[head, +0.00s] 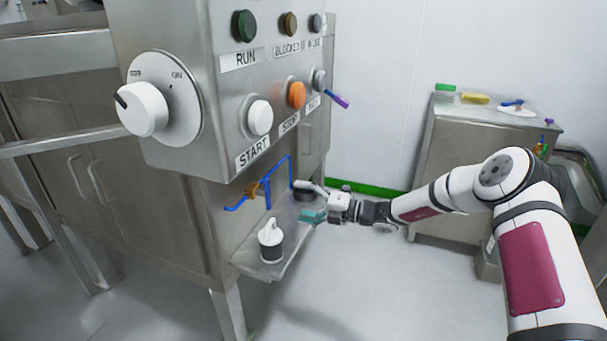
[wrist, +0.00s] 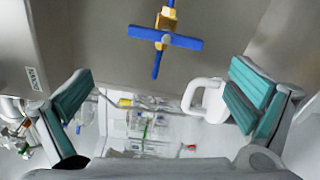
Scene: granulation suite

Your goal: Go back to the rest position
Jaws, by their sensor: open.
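My gripper (head: 310,203) is at the end of my outstretched arm, beside the front of the steel machine, just above the small steel shelf (head: 287,262). Its teal-padded fingers stand wide apart in the wrist view (wrist: 160,98), with nothing held between them. A valve with a blue handle (head: 237,207) and brass body is on the machine front, close by the gripper. A blue handle with brass fitting also shows ahead in the wrist view (wrist: 165,38). A white loop handle (wrist: 203,98) is near the right finger there.
A white-topped, dark-bodied container (head: 271,238) stands on the shelf. The control box (head: 215,130) with knob and buttons overhangs it. A steel cabinet (head: 470,170) with small items on top stands at the back right. The floor (head: 360,290) in front is clear.

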